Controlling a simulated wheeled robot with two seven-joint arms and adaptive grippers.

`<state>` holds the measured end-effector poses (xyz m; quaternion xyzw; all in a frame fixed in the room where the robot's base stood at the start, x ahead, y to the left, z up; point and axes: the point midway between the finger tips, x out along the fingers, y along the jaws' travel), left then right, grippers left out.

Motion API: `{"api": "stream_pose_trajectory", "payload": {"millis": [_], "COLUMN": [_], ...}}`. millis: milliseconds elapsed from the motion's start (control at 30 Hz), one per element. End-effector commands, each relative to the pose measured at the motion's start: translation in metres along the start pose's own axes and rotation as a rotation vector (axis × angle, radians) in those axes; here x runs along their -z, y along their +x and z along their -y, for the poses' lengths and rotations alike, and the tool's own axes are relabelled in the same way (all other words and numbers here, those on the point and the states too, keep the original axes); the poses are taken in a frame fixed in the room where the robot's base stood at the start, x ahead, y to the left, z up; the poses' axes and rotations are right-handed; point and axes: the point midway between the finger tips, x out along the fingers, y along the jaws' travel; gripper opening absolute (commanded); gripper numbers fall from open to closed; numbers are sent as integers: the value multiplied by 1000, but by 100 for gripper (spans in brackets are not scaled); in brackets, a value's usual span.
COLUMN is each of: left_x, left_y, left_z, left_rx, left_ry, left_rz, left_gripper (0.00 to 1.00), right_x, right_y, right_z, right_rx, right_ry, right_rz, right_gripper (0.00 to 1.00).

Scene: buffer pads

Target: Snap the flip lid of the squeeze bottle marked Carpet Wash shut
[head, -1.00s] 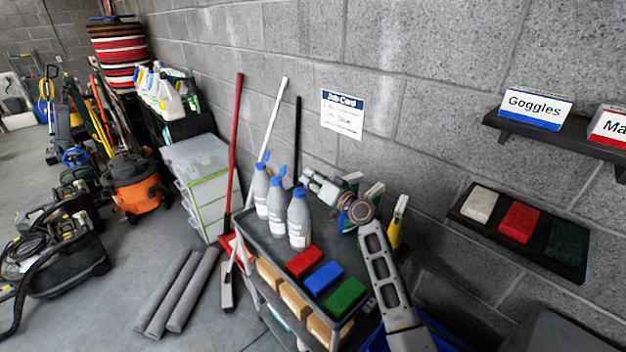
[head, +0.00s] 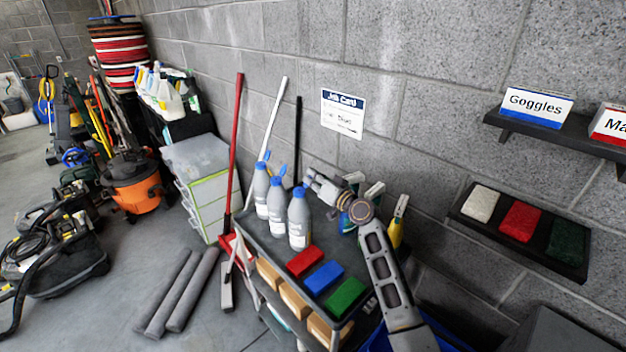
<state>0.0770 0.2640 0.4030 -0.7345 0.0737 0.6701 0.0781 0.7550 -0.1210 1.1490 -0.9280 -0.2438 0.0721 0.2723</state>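Three grey squeeze bottles with blue flip tops stand upright in a row on the cart: a left one (head: 261,192), a middle one (head: 277,207) and a front right one (head: 299,224). Their label print is too small to read, so I cannot tell which is Carpet Wash. Blue lids stick up on the left and middle bottles; the front right bottle's lid state is unclear. My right gripper (head: 310,181) points left, close beside the top of the front right bottle; its fingers are too small to tell open from shut. My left gripper is out of view.
The cart (head: 262,244) also carries red (head: 306,261), blue (head: 325,277) and green (head: 345,297) pads in front of the bottles. Spray bottles (head: 397,222) stand behind my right arm. Upright handles, including a red one (head: 233,150), rise left of the bottles.

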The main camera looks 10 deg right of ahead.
Motion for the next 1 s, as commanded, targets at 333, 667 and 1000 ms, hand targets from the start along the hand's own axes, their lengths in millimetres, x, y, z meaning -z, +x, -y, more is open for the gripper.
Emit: {"api": "stream_pose_trajectory", "payload": {"millis": [333, 667, 1000], "left_x": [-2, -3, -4], "left_y": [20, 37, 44], "left_z": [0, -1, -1], "left_rx": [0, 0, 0], "left_ry": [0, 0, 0], "left_rz": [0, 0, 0], "left_gripper": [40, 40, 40], "right_x": [-2, -4, -6], "right_y": [0, 0, 0], "right_z": [4, 13, 21], "right_rx": [0, 0, 0], "right_ry": [-151, -360, -536], "right_rz": [0, 1, 1], "right_gripper": [0, 0, 0]}}
